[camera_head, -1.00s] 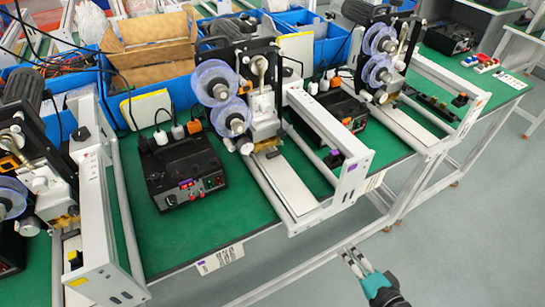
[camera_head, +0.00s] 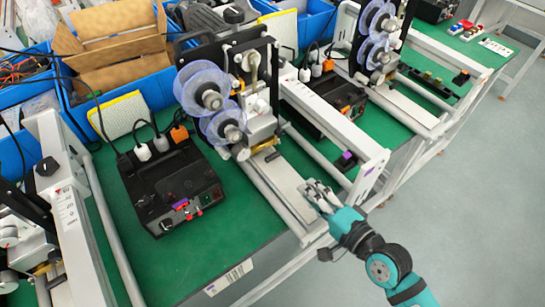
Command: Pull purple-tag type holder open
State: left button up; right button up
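A small purple tag (camera_head: 347,155) shows beside a black block at the front of the middle coder's white side frame (camera_head: 335,125). The middle coder (camera_head: 225,110) has clear purple-blue reels and a brass-coloured block (camera_head: 265,146) under its head, which I take to be the type holder area. A pale flat rail (camera_head: 285,185) runs forward from it. My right gripper (camera_head: 318,194) is over the front end of this rail, below and left of the purple tag. Its pale fingers point up and left. Whether it touches anything is unclear. My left gripper is out of view.
A black control box (camera_head: 175,188) with cables stands left of the middle coder. Other coders stand at left (camera_head: 30,215) and right (camera_head: 380,50). Blue bins (camera_head: 80,100) and a cardboard box (camera_head: 115,45) line the back. The floor at right is clear.

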send_near(272, 159)
jog(key=shift+w+a+p, duration=0.25)
jog(key=shift+w+p, duration=0.15)
jog(key=x, duration=0.7)
jog(key=shift+f, duration=0.15)
jog(key=shift+w+a+f, duration=0.15)
jog(key=shift+w+a, duration=0.2)
jog(key=shift+w, duration=0.05)
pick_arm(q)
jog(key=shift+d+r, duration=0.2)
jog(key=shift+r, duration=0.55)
pick_arm(e)
grip_shut()
